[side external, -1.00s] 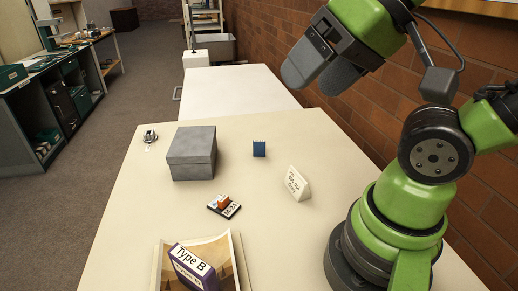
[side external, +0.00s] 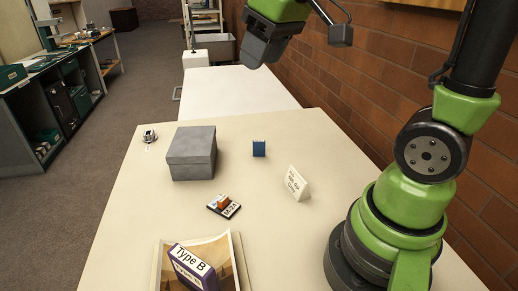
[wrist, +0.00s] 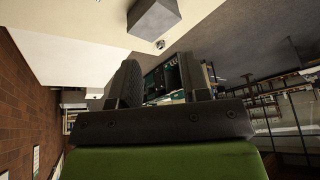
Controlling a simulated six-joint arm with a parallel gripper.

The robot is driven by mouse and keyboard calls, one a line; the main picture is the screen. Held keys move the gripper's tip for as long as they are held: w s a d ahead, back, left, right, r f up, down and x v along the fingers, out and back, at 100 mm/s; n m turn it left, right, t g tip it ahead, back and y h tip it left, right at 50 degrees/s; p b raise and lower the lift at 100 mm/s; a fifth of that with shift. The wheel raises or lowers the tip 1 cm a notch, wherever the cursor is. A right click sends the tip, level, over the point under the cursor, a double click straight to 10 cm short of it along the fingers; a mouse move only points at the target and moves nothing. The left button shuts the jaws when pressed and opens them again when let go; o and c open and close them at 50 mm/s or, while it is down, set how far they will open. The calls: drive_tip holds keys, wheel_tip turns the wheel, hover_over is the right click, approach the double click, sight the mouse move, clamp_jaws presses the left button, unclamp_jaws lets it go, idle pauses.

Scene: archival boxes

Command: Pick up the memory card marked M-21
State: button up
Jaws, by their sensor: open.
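A small dark card-like piece (side external: 224,206) lies flat on the cream table, with orange and blue parts on top. Its white label seems to begin "M-2"; I cannot read the last character surely. A small blue upright block (side external: 259,149) stands farther back; no marking on it is legible. My gripper (side external: 258,55) is high above the far part of the work surface, well away from both, and empty. In the wrist view my gripper (wrist: 160,63) shows two dark fingers spread apart, and neither the labelled piece nor the blue block can be made out there.
A grey lidded box (side external: 192,153) stands at left centre; it also shows in the wrist view (wrist: 153,18). A small silver item (side external: 150,135) is behind it. A white tent sign (side external: 297,183) stands right. An open box holds a purple "Type B" box (side external: 192,270). Brick wall (side external: 365,110) borders the right.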

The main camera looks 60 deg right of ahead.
drive_tip(key=w+d+f+n+g, duration=0.2)
drive_tip(key=w+d+f, duration=0.2)
drive_tip(key=w+d, duration=0.1)
drive_tip(key=n+g, duration=0.3)
drive_tip(key=n, duration=0.2)
hover_over(259, 141)
drive_tip(key=shift+h, duration=0.3)
drive_tip(key=f, duration=1.6)
drive_tip(key=shift+s+d, duration=0.1)
drive_tip(key=shift+s, duration=0.1)
wheel_tip(259, 141, down, 4)
drive_tip(key=shift+f, duration=0.2)
drive_tip(key=f, duration=0.5)
drive_tip(key=shift+w+f, duration=0.25)
drive_tip(key=shift+f, duration=0.15)
clamp_jaws()
